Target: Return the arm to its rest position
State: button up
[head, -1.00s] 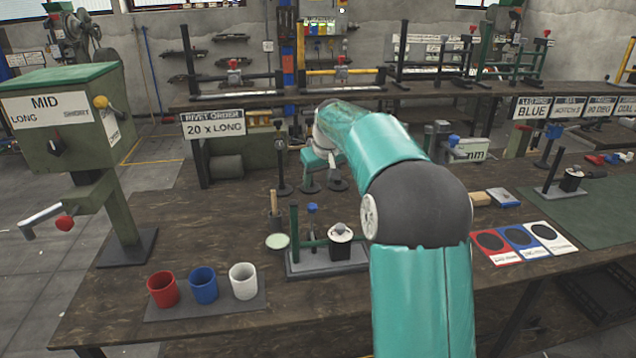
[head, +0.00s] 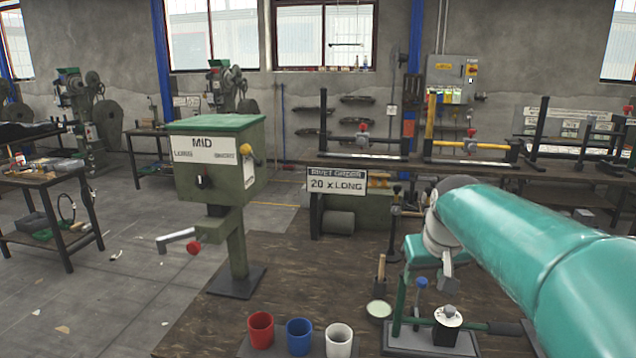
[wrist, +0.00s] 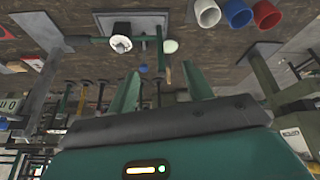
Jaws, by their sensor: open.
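My teal arm (head: 540,245) reaches in from the right of the head view, bent over the workbench. My gripper shows in the wrist view (wrist: 160,88), with two green fingers spread apart and nothing between them. In the head view its hand is partly hidden among the bench fixtures, and I cannot make out its fingertips there. The wrist view is upside down. It shows the small fixture with a green bar (wrist: 130,42) beyond the fingers, apart from them. The same fixture (head: 430,340) stands on the bench below my arm in the head view.
Red (head: 261,330), blue (head: 299,337) and white (head: 339,340) cups stand at the bench's front. A green press box marked MID (head: 220,165) with a crank stands at left. A sign (head: 337,183) reads 20 x LONG. A shallow round dish (head: 379,310) lies beside the fixture.

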jog(key=s+a+f, duration=0.2)
jog(key=s+f, duration=0.1)
jog(key=s, duration=0.8)
jog(key=s+a+f, duration=0.3)
jog(key=s, duration=0.9)
jog(key=shift+f+m+t, duration=0.3)
jog(key=shift+f, duration=0.05)
jog(key=shift+a, duration=0.1)
dwell(1.1)
